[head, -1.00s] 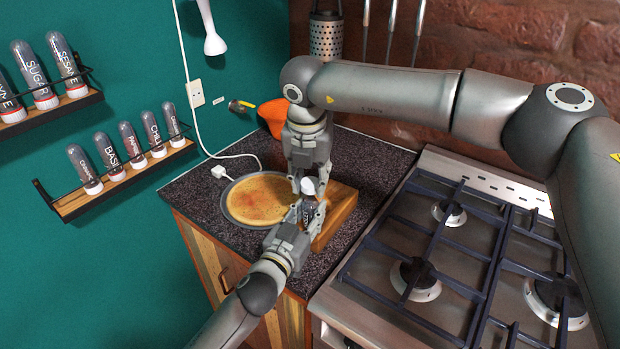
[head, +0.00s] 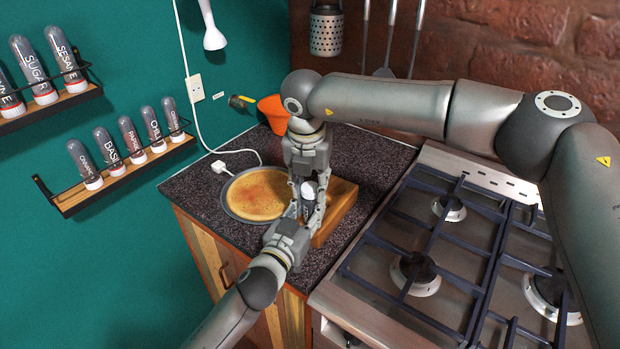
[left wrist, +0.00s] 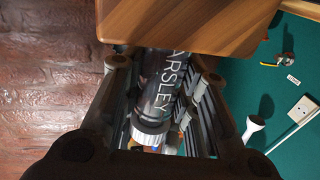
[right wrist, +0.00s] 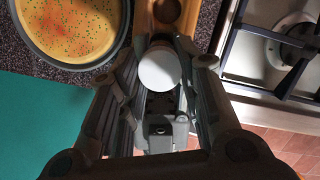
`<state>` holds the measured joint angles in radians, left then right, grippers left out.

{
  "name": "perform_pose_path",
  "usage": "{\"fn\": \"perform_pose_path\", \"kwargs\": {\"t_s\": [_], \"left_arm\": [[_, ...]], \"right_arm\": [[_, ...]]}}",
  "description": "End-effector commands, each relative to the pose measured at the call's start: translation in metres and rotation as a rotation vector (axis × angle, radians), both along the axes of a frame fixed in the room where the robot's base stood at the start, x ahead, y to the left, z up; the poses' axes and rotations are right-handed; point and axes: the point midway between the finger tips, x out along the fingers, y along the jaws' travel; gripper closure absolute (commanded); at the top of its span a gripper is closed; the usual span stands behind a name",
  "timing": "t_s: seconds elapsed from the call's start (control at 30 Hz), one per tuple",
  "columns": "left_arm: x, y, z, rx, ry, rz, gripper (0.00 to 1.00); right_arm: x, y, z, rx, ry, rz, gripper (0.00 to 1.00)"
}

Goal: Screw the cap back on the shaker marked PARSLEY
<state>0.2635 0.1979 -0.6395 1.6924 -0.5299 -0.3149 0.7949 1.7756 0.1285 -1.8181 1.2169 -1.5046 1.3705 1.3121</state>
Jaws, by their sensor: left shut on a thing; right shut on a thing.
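The PARSLEY shaker (left wrist: 165,85) is a dark tube with white lettering. My left gripper (head: 304,212) is shut around its body and holds it upright beside the wooden block. It also shows in the head view (head: 306,209), partly hidden by fingers. The white cap (right wrist: 159,68) sits between the fingers of my right gripper (head: 309,188), which is shut on it from above. In the left wrist view the white ribbed cap (left wrist: 150,134) meets the shaker's top end with no clear gap. How far it is threaded cannot be told.
A wooden block (head: 341,207) with round holes stands right of the grippers. A round pan with a flat golden food (head: 257,195) lies to the left. The gas stove (head: 430,245) is to the right. Wall shelves (head: 125,175) hold several shakers.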

Motion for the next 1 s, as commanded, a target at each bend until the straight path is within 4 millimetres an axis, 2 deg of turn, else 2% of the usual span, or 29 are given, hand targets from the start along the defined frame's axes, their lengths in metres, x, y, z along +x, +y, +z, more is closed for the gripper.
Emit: {"fn": "perform_pose_path", "kwargs": {"t_s": [0.47,1.0], "left_arm": [[0.0,0.0,-0.001,0.001,0.002,0.0,1.0],[0.0,0.0,-0.001,0.001,0.002,0.0,1.0]], "right_arm": [[0.0,0.0,0.0,0.0,0.0,0.0,0.74],[0.001,0.0,-0.01,-0.001,0.001,0.0,0.74]]}}
